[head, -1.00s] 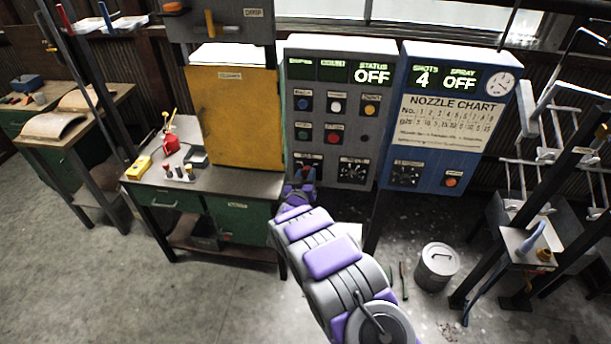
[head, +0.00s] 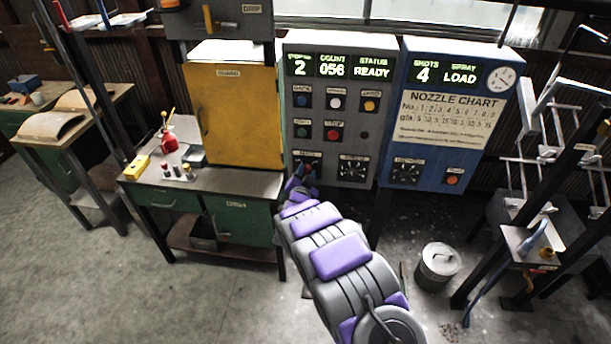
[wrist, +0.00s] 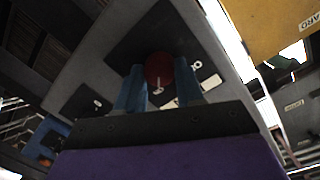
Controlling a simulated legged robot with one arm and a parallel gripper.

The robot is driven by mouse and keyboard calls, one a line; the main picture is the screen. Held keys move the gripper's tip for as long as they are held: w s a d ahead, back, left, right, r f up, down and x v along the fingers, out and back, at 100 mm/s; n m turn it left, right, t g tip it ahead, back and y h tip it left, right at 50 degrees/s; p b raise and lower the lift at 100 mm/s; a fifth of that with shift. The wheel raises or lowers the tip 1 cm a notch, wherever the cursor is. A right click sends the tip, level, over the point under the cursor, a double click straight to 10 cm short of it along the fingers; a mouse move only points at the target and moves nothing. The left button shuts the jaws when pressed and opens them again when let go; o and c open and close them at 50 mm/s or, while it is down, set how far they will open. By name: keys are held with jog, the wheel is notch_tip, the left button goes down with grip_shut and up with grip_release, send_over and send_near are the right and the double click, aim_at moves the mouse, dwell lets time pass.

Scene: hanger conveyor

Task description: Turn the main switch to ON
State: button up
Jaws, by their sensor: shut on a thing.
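The main switch shows in the wrist view as a round red knob (wrist: 159,70) with a white mark, on a dark plate (wrist: 190,50) of the grey control panel. My gripper (wrist: 160,88) has its two blue fingers on either side of the knob, shut on it. In the head view my gripper (head: 303,172) is at the lower left of the grey panel (head: 345,120), and it partly hides the knob.
The blue panel (head: 440,165) to the right reads 4 and LOAD above a nozzle chart. A workbench (head: 250,184) with a yellow guard cabinet (head: 235,115) stands close on the left. A lidded bin (head: 438,263) is on the floor to the right.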

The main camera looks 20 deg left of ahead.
jog(key=shift+s+f+m, duration=0.1)
jog(key=shift+f+m, duration=0.15)
jog(key=shift+m, duration=0.05)
dwell(0.4)
jog(key=o, duration=0.8)
jog(key=shift+a, duration=0.1)
jog(key=shift+o, duration=1.1)
jog(key=shift+r, duration=0.15)
jog(key=v, duration=1.7)
jog(key=shift+p, duration=0.4)
